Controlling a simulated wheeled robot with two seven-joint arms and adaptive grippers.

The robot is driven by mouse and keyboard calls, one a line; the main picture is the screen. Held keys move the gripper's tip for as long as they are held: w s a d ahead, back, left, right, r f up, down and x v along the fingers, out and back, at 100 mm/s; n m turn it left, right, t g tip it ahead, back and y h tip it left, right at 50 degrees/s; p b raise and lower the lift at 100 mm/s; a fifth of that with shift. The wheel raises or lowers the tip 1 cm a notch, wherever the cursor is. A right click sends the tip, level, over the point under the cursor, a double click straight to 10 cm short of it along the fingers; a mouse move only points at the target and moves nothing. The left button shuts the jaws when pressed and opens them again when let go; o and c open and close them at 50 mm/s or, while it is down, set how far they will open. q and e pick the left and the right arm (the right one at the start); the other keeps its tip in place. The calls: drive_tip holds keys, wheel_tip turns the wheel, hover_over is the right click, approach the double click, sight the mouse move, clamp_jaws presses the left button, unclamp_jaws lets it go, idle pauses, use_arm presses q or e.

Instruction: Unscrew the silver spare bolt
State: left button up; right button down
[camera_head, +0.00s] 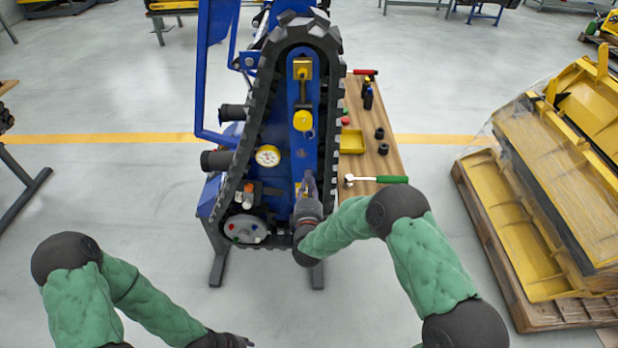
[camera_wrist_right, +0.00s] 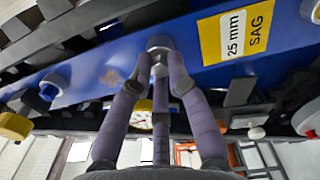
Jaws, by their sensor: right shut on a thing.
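The silver spare bolt (camera_wrist_right: 160,42) stands out from the blue beam (camera_wrist_right: 120,75) of the tracked carrier in the right wrist view, close to a yellow "25 mm SAG" label (camera_wrist_right: 236,34). My right gripper (camera_wrist_right: 160,72) is shut on it, its fingertips closed around the bolt head. In the head view my right gripper (camera_head: 308,183) reaches the lower part of the upright blue beam (camera_head: 303,150) inside the track loop and hides the bolt. My left gripper (camera_head: 228,341) is low at the bottom edge, away from the carrier, and its fingers are too small and cut off to judge.
A black track (camera_head: 258,110) surrounds the blue beam. A gauge (camera_head: 267,156) and a grey disc (camera_head: 245,229) sit left of it. Yellow parts on a pallet (camera_head: 510,270) stand farther right.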

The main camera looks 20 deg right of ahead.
drive_tip(key=n+p, duration=0.1)
drive_tip(key=n, duration=0.2)
drive_tip(key=shift+n, duration=0.3)
drive_tip(key=shift+n+p, duration=0.3)
drive_tip(key=shift+n, duration=0.8)
drive_tip(key=c, duration=1.4)
unclamp_jaws()
drive_tip(key=shift+o, duration=0.2)
